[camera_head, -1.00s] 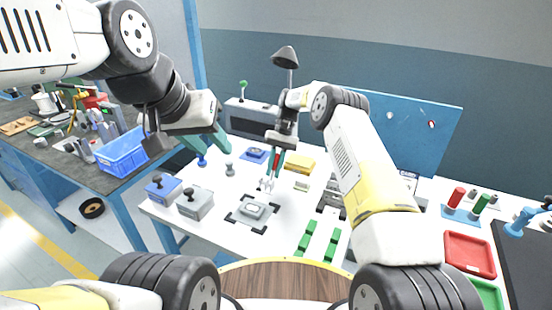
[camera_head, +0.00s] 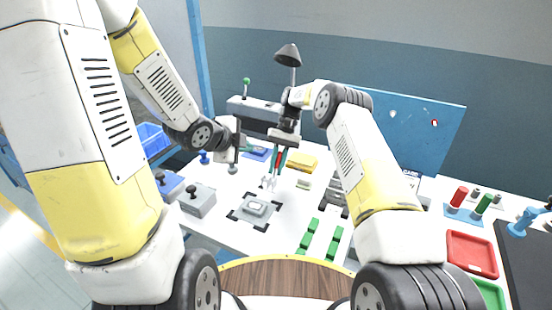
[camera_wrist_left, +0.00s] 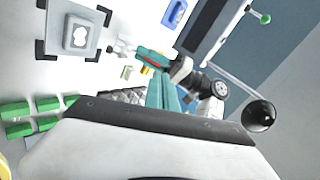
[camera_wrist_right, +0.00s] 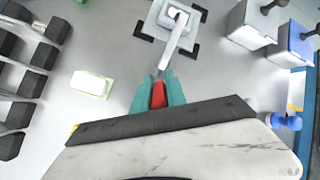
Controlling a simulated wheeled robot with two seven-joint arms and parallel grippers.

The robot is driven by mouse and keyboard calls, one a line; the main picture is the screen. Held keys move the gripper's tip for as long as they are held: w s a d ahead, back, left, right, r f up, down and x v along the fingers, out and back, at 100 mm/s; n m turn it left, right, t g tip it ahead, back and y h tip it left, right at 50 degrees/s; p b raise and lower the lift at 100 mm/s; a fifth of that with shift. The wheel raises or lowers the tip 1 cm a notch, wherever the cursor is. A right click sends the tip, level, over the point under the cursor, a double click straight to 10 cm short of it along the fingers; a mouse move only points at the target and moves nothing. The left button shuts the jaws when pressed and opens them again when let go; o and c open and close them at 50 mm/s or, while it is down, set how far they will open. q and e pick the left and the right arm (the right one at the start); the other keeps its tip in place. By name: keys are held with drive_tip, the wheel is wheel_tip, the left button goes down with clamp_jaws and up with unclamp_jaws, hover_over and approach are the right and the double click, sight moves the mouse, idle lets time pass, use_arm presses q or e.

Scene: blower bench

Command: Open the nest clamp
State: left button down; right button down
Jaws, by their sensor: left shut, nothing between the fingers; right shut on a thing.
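The nest (camera_head: 256,208) is a grey block with a pale centre among dark corner brackets on the white bench. It also shows in the left wrist view (camera_wrist_left: 80,36). The clamp's red handle (camera_wrist_right: 158,95) is between the teal fingers of my right gripper (camera_head: 277,160), which is shut on it. A pale metal lever (camera_wrist_right: 172,45) runs from the handle toward the nest in the right wrist view. In the head view its forked end shows beside the block; its exact angle is unclear. My left gripper (camera_wrist_left: 163,80) is shut and empty; its fingers are hard to see in the head view.
Grey (camera_head: 197,200) and blue knobbed boxes stand left of the nest. Green blocks (camera_head: 308,233) lie in front right, a yellow block (camera_head: 301,162) behind. A lamp (camera_head: 287,55) rises at the back. A red tray (camera_head: 471,254) lies at right.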

use_arm(q)
drive_tip(key=d+f+m+h, duration=0.2)
drive_tip(key=d+f+m, duration=0.1)
hover_over(276, 174)
drive_tip(key=shift+m+g, duration=0.3)
drive_tip(key=shift+m, duration=0.1)
drive_tip(key=shift+f, duration=4)
use_arm(e)
drive_tip(key=shift+f, duration=0.1)
